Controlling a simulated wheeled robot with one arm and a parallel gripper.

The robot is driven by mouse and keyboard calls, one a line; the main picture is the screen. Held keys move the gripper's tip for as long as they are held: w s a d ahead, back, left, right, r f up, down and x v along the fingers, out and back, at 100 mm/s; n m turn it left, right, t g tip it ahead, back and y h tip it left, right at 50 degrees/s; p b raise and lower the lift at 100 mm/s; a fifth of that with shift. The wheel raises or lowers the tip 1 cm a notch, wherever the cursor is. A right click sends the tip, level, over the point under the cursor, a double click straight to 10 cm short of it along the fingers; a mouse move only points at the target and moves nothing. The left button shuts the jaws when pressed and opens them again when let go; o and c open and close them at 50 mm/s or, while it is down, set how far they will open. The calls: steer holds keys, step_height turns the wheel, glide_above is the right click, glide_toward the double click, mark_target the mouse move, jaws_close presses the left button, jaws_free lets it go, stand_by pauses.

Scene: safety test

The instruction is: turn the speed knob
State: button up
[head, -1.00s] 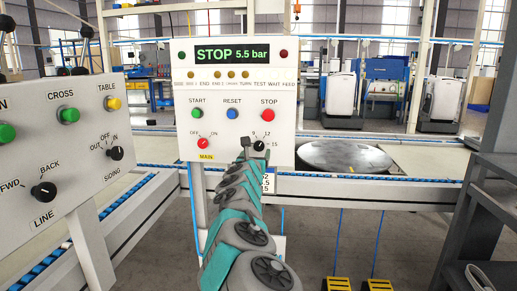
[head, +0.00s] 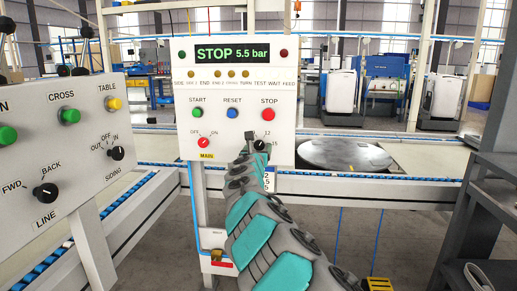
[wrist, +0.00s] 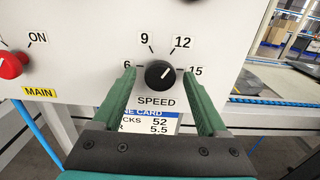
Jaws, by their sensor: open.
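The speed knob (wrist: 160,74) is a round black knob with a white pointer line slanting up and right, roughly toward the 12 mark. Its scale reads 6, 9, 12 and 15, with SPEED printed below. In the head view the knob (head: 260,145) is at the lower right of the white panel (head: 222,150), just right of my gripper's end. In the wrist view my gripper (wrist: 160,80) is open, with one green finger on each side of the knob. Gaps show between the fingers and the knob; the fingertips lie near the 6 and 15 marks.
The red MAIN knob (wrist: 12,64) is left of my gripper. START (head: 197,113), RESET (head: 232,113) and STOP (head: 268,114) buttons sit above. A card (wrist: 150,122) hangs below the speed knob. A second control panel (head: 70,150) stands left; a dark rack (head: 485,190) stands right.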

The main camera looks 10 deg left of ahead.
jaws_close()
stand_by(0.4)
steer(key=m+b, duration=0.2)
steer(key=shift+f+m, duration=0.2)
steer(key=shift+m, duration=0.2)
steer(key=m+b, duration=0.2)
steer(key=m, duration=0.1)
steer(key=shift+a+m, duration=0.1)
steer(key=shift+m, duration=0.3)
steer(key=m+b, duration=0.3)
steer(key=shift+m, duration=0.4)
steer(key=shift+r+m+b, duration=0.15)
steer(key=shift+m+b, duration=0.35)
steer(key=shift+m, duration=0.2)
steer(key=shift+r, duration=0.1)
